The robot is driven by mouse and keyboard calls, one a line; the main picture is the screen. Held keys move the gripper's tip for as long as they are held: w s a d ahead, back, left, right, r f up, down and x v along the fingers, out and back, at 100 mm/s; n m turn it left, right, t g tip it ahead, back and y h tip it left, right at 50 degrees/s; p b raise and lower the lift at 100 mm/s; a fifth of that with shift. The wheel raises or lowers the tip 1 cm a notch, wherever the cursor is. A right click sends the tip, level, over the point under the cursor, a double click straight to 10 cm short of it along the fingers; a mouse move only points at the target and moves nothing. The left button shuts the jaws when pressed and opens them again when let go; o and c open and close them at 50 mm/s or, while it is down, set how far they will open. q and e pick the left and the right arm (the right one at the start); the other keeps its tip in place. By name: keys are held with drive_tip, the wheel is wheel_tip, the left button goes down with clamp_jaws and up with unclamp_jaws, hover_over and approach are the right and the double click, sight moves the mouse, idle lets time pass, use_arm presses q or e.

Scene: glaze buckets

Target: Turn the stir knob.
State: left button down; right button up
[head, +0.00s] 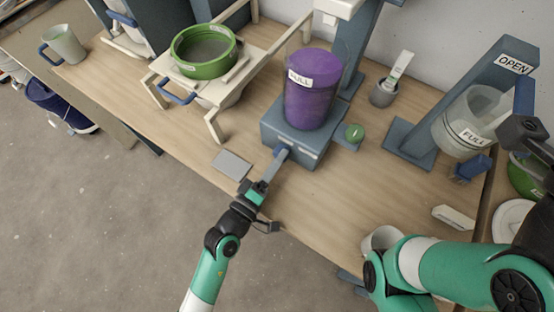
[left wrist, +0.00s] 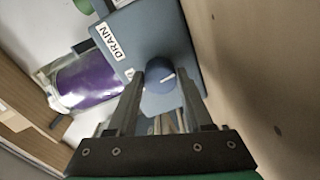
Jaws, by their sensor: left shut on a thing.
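The stir knob (left wrist: 160,76) is a round blue knob with a white mark on its face, on the side of a blue-grey base (head: 300,137). In the left wrist view it sits between the two fingers of my left gripper (left wrist: 168,85), which is shut on it. In the head view the left gripper (head: 280,158) reaches the base's front face and hides most of the knob. A purple bucket (head: 310,97) labelled FULL stands upright on the base. My right arm is at the right edge; its jaws cannot be made out.
A DRAIN label (left wrist: 111,39) is beside the knob. A green bucket (head: 205,58) sits on a cream stand to the left. A grey plate (head: 232,165) lies left of my left gripper. A clear FULL bucket (head: 468,120) hangs by the OPEN stand (head: 480,85). The front table middle is clear.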

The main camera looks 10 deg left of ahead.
idle(0.4)
use_arm(q)
drive_tip(key=shift+c, duration=1.5)
unclamp_jaws()
drive_tip(key=shift+s, duration=0.1)
drive_tip(key=v, duration=1)
drive_tip(key=shift+s+a+f, duration=0.1)
drive_tip(key=shift+s+a, duration=0.15)
drive_tip(key=shift+s, duration=0.05)
drive_tip(key=shift+s+a, duration=0.1)
drive_tip(key=shift+s, duration=0.25)
